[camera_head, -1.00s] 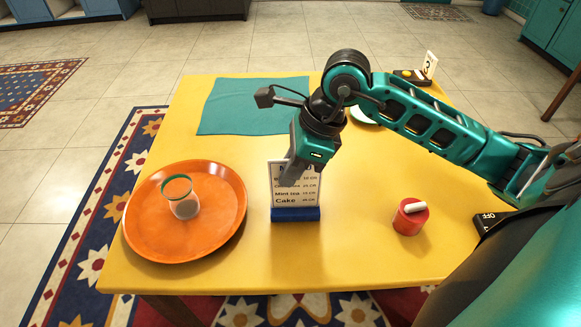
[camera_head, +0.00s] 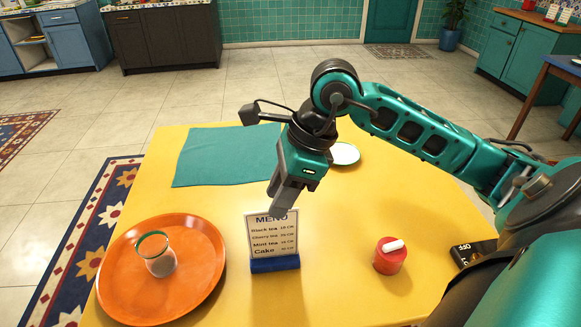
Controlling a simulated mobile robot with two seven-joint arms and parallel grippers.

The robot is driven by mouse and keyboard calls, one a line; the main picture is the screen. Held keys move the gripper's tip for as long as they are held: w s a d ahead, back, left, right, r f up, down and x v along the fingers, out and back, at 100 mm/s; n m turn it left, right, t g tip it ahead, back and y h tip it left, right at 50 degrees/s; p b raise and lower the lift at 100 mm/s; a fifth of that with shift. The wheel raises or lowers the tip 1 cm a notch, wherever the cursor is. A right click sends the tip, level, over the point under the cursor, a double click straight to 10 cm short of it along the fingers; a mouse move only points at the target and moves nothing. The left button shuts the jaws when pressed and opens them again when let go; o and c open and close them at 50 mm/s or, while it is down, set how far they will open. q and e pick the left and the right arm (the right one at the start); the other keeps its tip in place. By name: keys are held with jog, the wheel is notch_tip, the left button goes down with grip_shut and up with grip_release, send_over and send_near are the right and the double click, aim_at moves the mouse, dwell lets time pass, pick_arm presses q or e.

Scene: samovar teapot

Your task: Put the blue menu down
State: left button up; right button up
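The blue menu (camera_head: 272,240), a white card headed MENU in a blue base, stands upright on the yellow table (camera_head: 330,294). It is right of the orange tray. My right gripper (camera_head: 273,207) points down at the menu's top edge, its fingertips overlapping or just above the card in the picture. I cannot tell whether it touches the card. Its fingers are seen from the side, so their gap is not clear. My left gripper is not in view.
The orange tray (camera_head: 115,268) holds a glass (camera_head: 157,256) with a green rim. A red pot (camera_head: 389,260) with a white stick stands right of the menu. A teal cloth (camera_head: 215,157) and white plate (camera_head: 344,154) lie behind. A black OFF block (camera_head: 472,252) is at right.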

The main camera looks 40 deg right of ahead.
jog(key=v, duration=0.4)
jog(key=shift+r, duration=0.25)
jog(key=shift+s+d+r, duration=0.2)
jog(key=shift+r, duration=0.25)
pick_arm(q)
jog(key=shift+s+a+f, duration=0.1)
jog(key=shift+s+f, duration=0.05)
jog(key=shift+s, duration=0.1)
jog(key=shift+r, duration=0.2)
pick_arm(e)
jog(key=shift+a, duration=0.1)
